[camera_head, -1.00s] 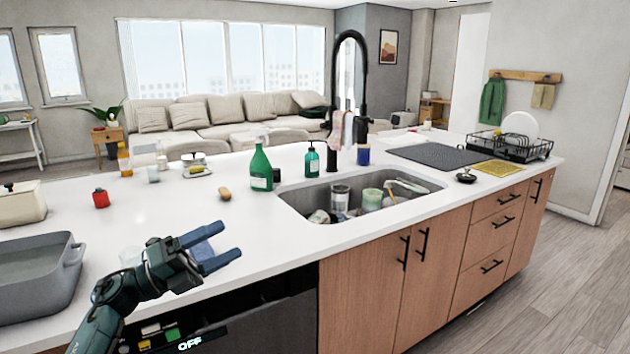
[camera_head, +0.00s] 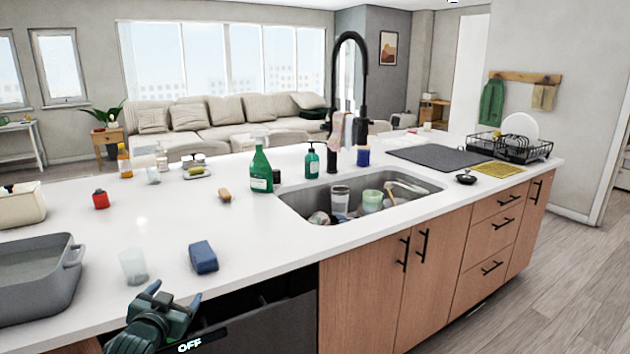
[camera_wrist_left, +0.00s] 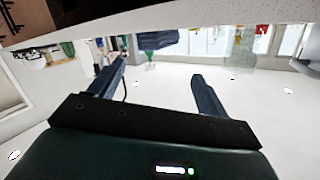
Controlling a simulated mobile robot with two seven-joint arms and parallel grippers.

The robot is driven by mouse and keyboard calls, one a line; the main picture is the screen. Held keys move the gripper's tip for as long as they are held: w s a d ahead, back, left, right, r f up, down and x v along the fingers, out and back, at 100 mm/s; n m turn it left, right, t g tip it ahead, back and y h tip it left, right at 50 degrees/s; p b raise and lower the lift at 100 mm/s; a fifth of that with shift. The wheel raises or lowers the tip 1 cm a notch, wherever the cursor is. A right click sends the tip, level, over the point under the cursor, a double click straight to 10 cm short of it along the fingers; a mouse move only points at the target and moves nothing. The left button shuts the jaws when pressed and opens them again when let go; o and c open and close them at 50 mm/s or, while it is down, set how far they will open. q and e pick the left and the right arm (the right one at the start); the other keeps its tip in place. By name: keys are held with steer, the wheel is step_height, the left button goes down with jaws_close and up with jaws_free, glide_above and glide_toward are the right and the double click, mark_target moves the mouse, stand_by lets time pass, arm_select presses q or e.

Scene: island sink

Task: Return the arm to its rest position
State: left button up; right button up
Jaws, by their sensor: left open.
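My left gripper (camera_head: 174,294) is low at the front edge of the counter in the head view, in front of the dark dishwasher panel. Its jaws are open with nothing between them. In the left wrist view, the two fingers (camera_wrist_left: 157,78) stand apart. A blue sponge (camera_head: 203,257) lies on the white counter beyond the gripper and also shows as a dark block in the wrist view (camera_wrist_left: 158,40). A clear glass (camera_head: 133,266) stands to the left of the sponge. My right gripper is not in view.
A grey roasting pan (camera_head: 40,285) sits at the counter's left end. The sink (camera_head: 290,200) holds several dishes, with a black faucet (camera_head: 350,90) behind it. Green bottles stand behind the sink's left side. The counter's front edge (camera_head: 270,275) is close to the gripper.

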arm_select(q)
steer(key=s+d+f+g+h, duration=0.1)
steer(key=s+d+f+g, duration=0.1)
steer(key=s+d+f, duration=0.45)
steer(key=s+d+f+g+h, duration=0.15)
steer(key=s+d+f, duration=0.25)
steer(key=s+f, duration=0.5)
steer(key=s+d+g, duration=0.1)
steer(key=s+d, duration=0.2)
steer(key=s, duration=0.6)
steer(key=s+d+f+h, duration=0.1)
steer(key=s+d, duration=0.1)
steer(key=s, duration=0.7)
steer(key=shift+s+d+f+g, duration=0.2)
steer(key=shift+s+d+g, duration=0.1)
steer(key=shift+d+g, duration=0.1)
